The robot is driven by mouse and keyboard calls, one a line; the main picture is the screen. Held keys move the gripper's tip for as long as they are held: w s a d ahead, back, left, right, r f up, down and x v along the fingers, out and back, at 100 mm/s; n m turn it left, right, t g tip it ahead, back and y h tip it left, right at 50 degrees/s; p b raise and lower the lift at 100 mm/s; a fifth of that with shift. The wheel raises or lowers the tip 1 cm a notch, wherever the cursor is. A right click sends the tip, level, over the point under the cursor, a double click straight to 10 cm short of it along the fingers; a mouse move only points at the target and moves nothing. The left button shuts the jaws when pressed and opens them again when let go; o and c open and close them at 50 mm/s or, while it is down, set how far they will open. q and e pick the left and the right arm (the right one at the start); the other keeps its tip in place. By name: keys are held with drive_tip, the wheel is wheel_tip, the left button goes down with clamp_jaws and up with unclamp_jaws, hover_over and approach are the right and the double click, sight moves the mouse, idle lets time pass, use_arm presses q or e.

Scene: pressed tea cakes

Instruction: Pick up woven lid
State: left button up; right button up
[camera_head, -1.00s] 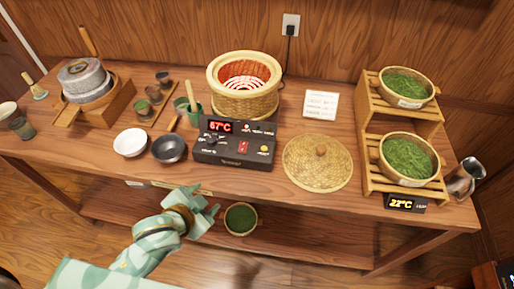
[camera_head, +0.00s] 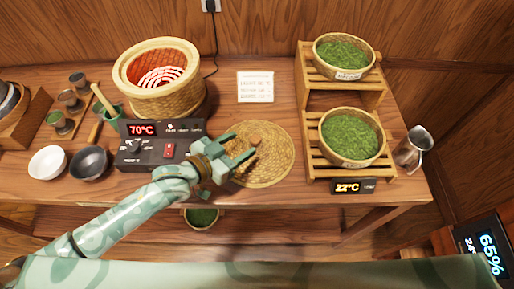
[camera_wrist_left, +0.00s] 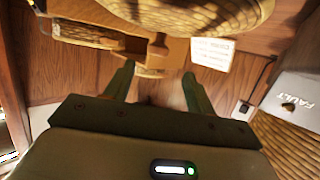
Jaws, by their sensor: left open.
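The round woven lid (camera_head: 273,166) lies flat on the table, right of the control box, with a small brown knob (camera_head: 255,140) at its middle. My left gripper (camera_head: 242,150) is over the lid's left part, its fingers open and pointing at the knob. The knob shows at the fingertips; I cannot tell whether they touch it. The gripper hides part of the lid's left side. In the left wrist view, the two fingers (camera_wrist_left: 160,82) are apart with nothing between them, and a woven surface, likely the lid (camera_wrist_left: 205,14), crosses the top. My right gripper is not in view.
The control box (camera_head: 150,150) reads 70°C, with the woven heater basket (camera_head: 170,99) behind it. A wooden rack (camera_head: 315,165) with two tea baskets stands close right of the lid. A white card (camera_head: 255,87) lies behind it. Two bowls sit at left.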

sight(253, 140)
use_arm(q)
drive_tip(key=shift+x, duration=0.85)
drive_tip(key=shift+w+d+f+b, duration=0.1)
drive_tip(key=shift+d+f+b, duration=0.1)
drive_tip(key=shift+d+b, duration=0.1)
drive_tip(key=x, duration=0.2)
drive_tip(key=b+x, duration=0.1)
drive_tip(key=x, duration=0.1)
drive_tip(key=shift+d+f, duration=0.2)
drive_tip(key=shift+f, duration=0.2)
drive_tip(key=shift+r, duration=0.1)
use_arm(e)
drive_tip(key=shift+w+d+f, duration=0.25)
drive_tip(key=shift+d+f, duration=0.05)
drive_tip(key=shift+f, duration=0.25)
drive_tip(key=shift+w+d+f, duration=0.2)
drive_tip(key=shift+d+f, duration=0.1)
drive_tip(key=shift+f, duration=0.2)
use_arm(q)
drive_tip(key=shift+c, duration=1.2)
clamp_jaws()
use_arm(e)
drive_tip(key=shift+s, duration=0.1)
